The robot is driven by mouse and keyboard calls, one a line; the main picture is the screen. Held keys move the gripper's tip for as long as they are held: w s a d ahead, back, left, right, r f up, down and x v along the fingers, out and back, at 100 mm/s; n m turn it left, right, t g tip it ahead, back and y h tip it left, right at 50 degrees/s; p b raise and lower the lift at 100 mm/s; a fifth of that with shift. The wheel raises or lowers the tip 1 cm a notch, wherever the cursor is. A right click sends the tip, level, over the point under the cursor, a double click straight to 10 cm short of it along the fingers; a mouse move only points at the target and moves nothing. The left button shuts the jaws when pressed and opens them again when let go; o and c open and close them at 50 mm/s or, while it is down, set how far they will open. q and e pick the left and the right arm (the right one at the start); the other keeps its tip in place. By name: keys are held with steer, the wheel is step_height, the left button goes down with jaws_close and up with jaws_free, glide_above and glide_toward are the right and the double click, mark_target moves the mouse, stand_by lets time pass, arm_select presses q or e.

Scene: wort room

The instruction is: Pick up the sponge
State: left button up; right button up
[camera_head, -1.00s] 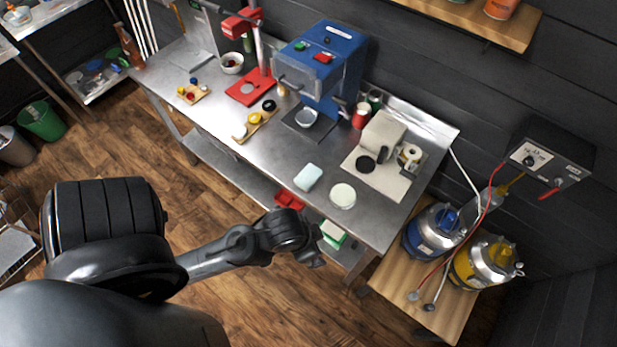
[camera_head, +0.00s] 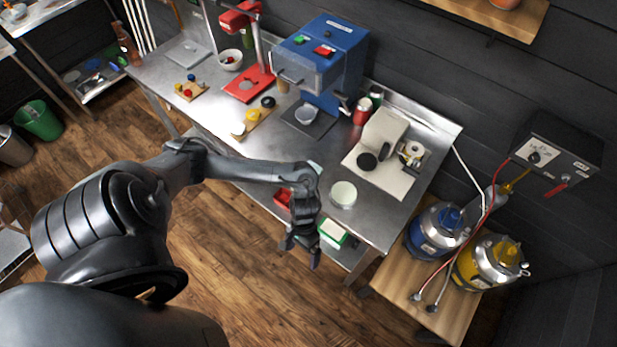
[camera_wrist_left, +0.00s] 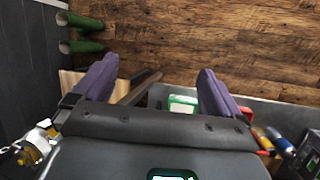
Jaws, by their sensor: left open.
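My right gripper is not in view.
A round whitish disc (camera_head: 343,194) lies on the table beside my wrist. A pale mat (camera_head: 392,182) with several items is behind it. A red bin (camera_head: 283,198) is on the lower shelf. Blue (camera_head: 433,232) and yellow (camera_head: 488,264) kegs stand at the right.

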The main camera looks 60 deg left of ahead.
arm_select(q)
steer(key=w+a+r+y, duration=0.1)
steer(key=w+a+r, duration=0.1)
steer(key=a, duration=0.4)
steer(key=w+a+r+y, duration=0.1)
steer(key=w+a+r, duration=0.1)
steer(key=w+a, duration=0.2)
steer(key=w+a+r+n+t+y+b, duration=0.1)
steer(key=w+a+r, duration=0.1)
steer(key=a, duration=0.7)
steer(key=shift+w+a+r, duration=0.1)
steer(key=shift+w+r, duration=0.1)
steer(key=shift+w, duration=0.35)
steer(key=w+a+r+t+y, duration=0.1)
steer(key=w+a+r+t, duration=0.1)
steer(key=w+a+r, duration=0.3)
steer(key=f, duration=0.2)
steer(key=w+d+f, duration=0.1)
steer(key=f, duration=0.1)
steer(key=shift+s+f+p, duration=0.15)
steer(key=shift+f+p, duration=0.15)
steer(key=shift+f, duration=2.45)
steer(key=c, duration=1.2)
steer(key=shift+r, duration=0.2)
